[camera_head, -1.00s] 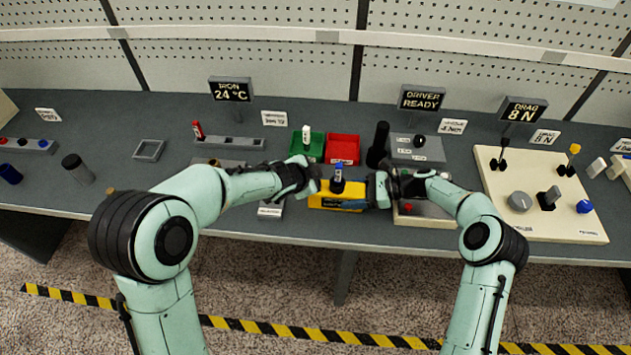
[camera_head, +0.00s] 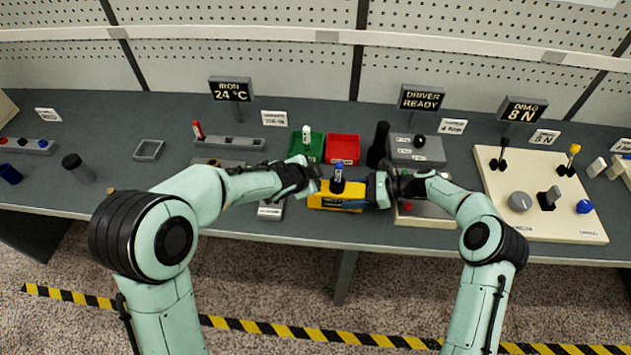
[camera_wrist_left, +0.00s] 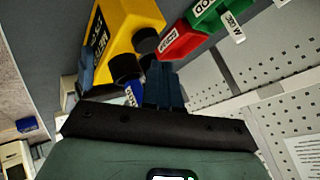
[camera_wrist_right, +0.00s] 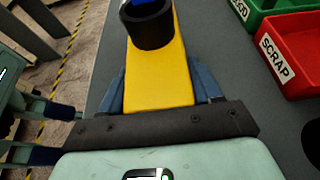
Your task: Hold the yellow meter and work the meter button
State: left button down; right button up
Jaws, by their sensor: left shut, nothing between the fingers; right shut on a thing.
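The yellow meter (camera_head: 324,200) lies near the bench's front edge, and its yellow body fills the middle of the right wrist view (camera_wrist_right: 158,75). A black round collar (camera_head: 337,186) with a blue top (camera_head: 337,172) stands up from it. My right gripper (camera_head: 372,192) is shut on the meter's right end, one finger on each side. My left gripper (camera_head: 316,180) is shut and empty, just left of the collar. In the left wrist view its closed fingers (camera_wrist_left: 163,88) are beside the blue top (camera_wrist_left: 132,94); I cannot tell whether they touch.
A green bin (camera_head: 318,143) and a red bin (camera_head: 343,149) stand behind the meter. A black upright cylinder (camera_head: 378,143) and a grey box (camera_head: 418,150) are behind my right gripper. A cream control panel (camera_head: 560,225) is at right.

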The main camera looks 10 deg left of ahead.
pick_arm(q)
jog(key=shift+f, duration=0.1)
pick_arm(e)
jog(key=shift+s+f, duration=0.1)
jog(key=shift+f, duration=0.2)
pick_arm(q)
jog(key=shift+f, duration=0.4)
pick_arm(e)
jog(key=shift+d, duration=0.1)
pick_arm(q)
jog(key=shift+f, duration=0.5)
dwell(0.4)
jog(key=shift+r, duration=0.95)
jog(key=shift+r, duration=0.15)
jog(key=shift+r, duration=2.4)
